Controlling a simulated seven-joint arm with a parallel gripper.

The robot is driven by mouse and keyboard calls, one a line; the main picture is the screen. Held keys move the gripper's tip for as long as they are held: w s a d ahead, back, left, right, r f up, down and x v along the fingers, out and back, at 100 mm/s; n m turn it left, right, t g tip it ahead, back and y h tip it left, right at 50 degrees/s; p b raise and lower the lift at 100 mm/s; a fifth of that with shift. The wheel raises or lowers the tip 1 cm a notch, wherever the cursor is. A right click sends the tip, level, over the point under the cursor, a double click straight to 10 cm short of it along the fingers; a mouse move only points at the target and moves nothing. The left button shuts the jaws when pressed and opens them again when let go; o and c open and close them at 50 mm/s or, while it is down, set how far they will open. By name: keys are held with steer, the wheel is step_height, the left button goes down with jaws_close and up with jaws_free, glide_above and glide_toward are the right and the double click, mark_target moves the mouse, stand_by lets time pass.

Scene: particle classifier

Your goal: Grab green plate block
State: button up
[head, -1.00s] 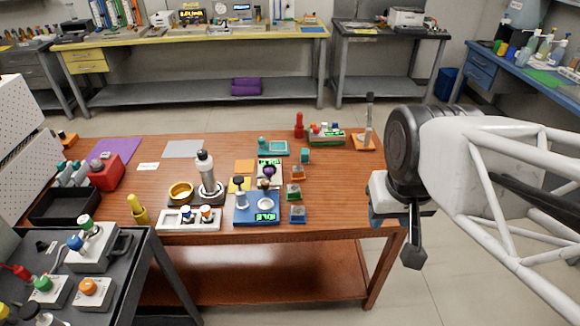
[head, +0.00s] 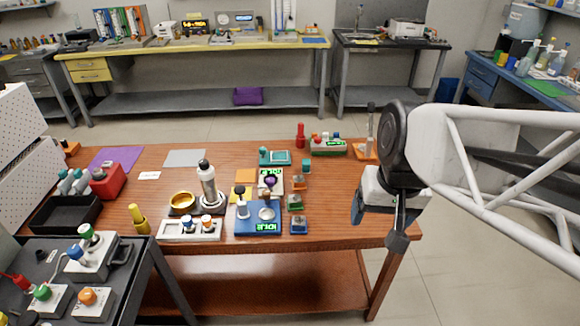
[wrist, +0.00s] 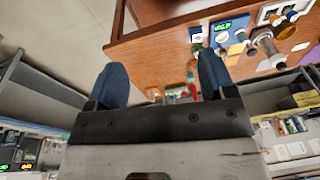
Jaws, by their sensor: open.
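The small block with a green plate (head: 295,203) stands on the wooden table, in the column of small blocks right of the blue device. An orange-based block (head: 298,183) is behind it and a blue-plated block (head: 299,226) is in front.
The blue device with a lit screen (head: 243,226) stands left of the blocks. A teal block (head: 306,166) and a red bottle (head: 301,136) are farther back.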

steer(key=w+a+f+m+g+y, duration=0.2)
steer(key=w+a+f+m+y, duration=0.3)
steer(key=w, duration=0.7)
steer(key=w+f+m+g+y, duration=0.25)
steer(key=w+f, duration=0.45)
steer(key=w, duration=0.5)
steer(key=m+t+y, duration=0.2)
steer(key=m+y, duration=0.3)
steer(key=m, duration=0.4)
glide_toward(294, 198)
steer(key=x, duration=0.3)
steer(key=shift+d+f+n, duration=0.15)
steer(key=shift+n, duration=0.1)
steer(key=shift+x, duration=1.3)
steer(key=shift+x, duration=2.6)
